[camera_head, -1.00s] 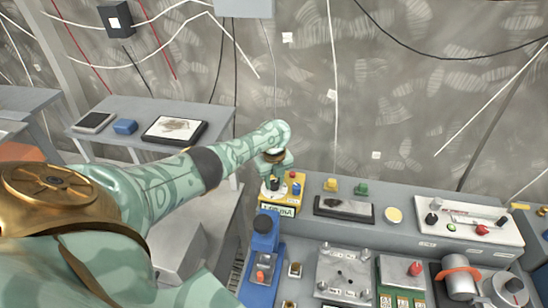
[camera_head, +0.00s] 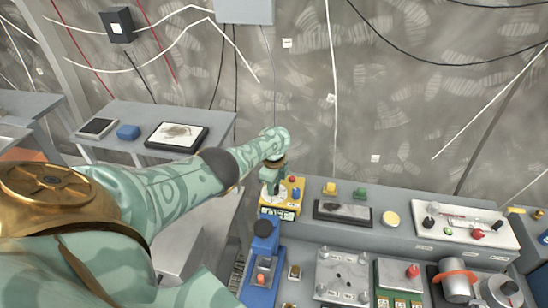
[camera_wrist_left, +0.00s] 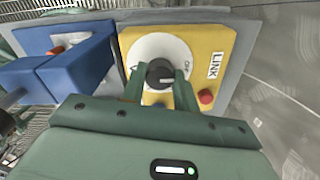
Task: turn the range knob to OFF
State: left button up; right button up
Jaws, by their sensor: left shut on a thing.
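The range knob (camera_wrist_left: 160,75) is a dark round knob on a white dial (camera_wrist_left: 148,50) set in a yellow meter box (camera_wrist_left: 218,42). In the left wrist view my left gripper (camera_wrist_left: 160,82) has its two green fingers on either side of the knob, shut on it. The word OFF shows on the dial's right side; the knob's light mark points right, roughly toward it. In the head view the yellow box (camera_head: 292,197) stands at the bench's left end, and my left gripper (camera_head: 271,188) hides the knob. My right gripper is not in view.
A blue device (camera_head: 263,240) stands just in front of the yellow box. A black tray (camera_head: 342,211), small yellow and green blocks and a white panel (camera_head: 465,222) lie to the right. A separate table (camera_head: 155,120) stands at the back left.

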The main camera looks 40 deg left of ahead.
pick_arm(q)
jog(key=shift+a+r, duration=0.1)
dwell(0.4)
jog(key=o, duration=1)
notch_tip(320, 180, up, 16)
jog(key=p, duration=0.9)
jog(key=shift+r+p, duration=0.1)
jog(key=shift+p, duration=0.25)
